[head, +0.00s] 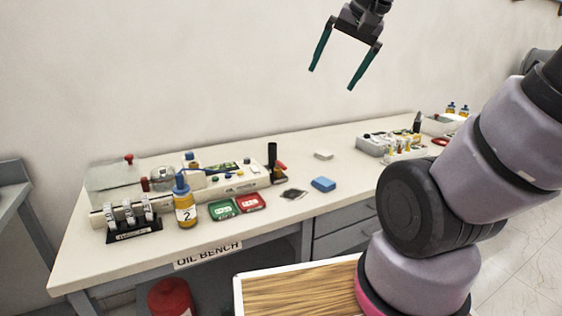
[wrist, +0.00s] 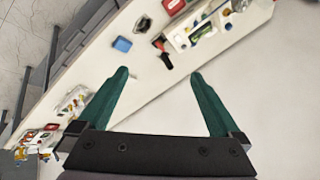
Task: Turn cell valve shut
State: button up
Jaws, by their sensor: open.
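My gripper (head: 331,80) is open and empty, high above the bench in front of the wall. In the wrist view its two green fingers (wrist: 160,73) are spread apart, with nothing between them but bench top below. A white test unit (head: 235,180) with small coloured knobs stands at the back left of the bench, beside a clear round cell (head: 162,178). A red knob (head: 128,158) tops the clear box at the far left, and another red piece (head: 145,184) stands by the cell. Which part is the cell valve is too small to tell. My gripper touches none of these.
An orange bottle marked 2 (head: 185,208), a rack of vials (head: 132,217), green (head: 223,209) and red (head: 250,202) trays, and a blue block (head: 323,184) stand on the oil bench (head: 310,210). More equipment (head: 375,146) is at the right. The middle back is mostly clear.

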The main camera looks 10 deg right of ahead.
jog(key=w+f+m+g, duration=0.2)
jog(key=w+m, duration=0.1)
jog(key=w, duration=0.7)
jog(key=m+g+h, duration=0.2)
jog(key=m+g, duration=0.2)
jog(key=m, duration=0.2)
send_over(281, 163)
notch_tip(281, 163, down, 20)
notch_tip(281, 163, down, 11)
jog(key=shift+s+f, duration=0.15)
jog(key=c, duration=1.1)
